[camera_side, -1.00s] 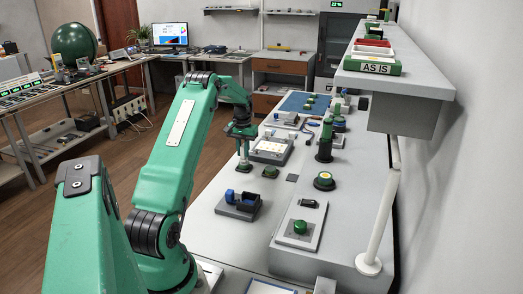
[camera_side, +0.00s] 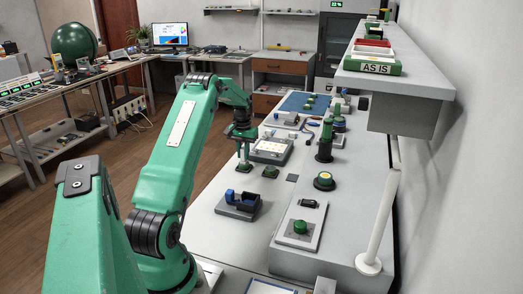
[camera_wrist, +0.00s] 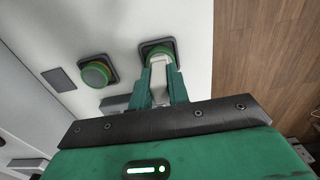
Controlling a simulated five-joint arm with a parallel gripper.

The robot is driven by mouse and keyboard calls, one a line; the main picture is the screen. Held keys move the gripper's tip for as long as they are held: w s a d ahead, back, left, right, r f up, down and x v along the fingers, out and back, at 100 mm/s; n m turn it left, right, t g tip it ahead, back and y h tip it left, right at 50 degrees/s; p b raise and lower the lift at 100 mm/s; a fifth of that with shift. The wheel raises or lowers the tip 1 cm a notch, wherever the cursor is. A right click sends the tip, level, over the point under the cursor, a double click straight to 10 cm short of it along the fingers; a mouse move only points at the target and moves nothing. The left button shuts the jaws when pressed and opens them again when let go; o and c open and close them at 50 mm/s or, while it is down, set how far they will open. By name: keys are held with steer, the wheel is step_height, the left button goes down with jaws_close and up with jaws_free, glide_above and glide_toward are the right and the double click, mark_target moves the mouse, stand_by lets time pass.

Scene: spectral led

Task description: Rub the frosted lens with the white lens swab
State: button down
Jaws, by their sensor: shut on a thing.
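My gripper (camera_wrist: 161,84) is shut on the white lens swab (camera_wrist: 161,73), which shows between the green fingers in the wrist view. The swab's far end overlaps a green lens in a dark square mount (camera_wrist: 149,47); I cannot tell whether it touches. A second round green lens (camera_wrist: 97,74) with an orange rim sits to the left. In the side view my gripper (camera_side: 244,163) points down over the first mount, and the second lens (camera_side: 270,171) is just to its right. Which lens is frosted I cannot tell.
A dark flat square (camera_wrist: 58,80) lies left of the second lens. In the side view, a black holder with blue parts (camera_side: 238,204) stands nearer, a panel with a green button (camera_side: 300,227) is at right, and a grey case (camera_side: 270,150) is behind. Bare table lies between them.

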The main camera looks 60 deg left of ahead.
steer(key=shift+f, duration=0.1)
steer(key=shift+s+a, duration=0.9)
steer(key=shift+f, duration=0.1)
steer(key=shift+w+d, duration=1.6)
steer(key=shift+s+a, duration=1.6)
steer(key=shift+w+d+r, duration=0.2)
steer(key=shift+w+d, duration=1.4)
steer(key=shift+d, duration=0.05)
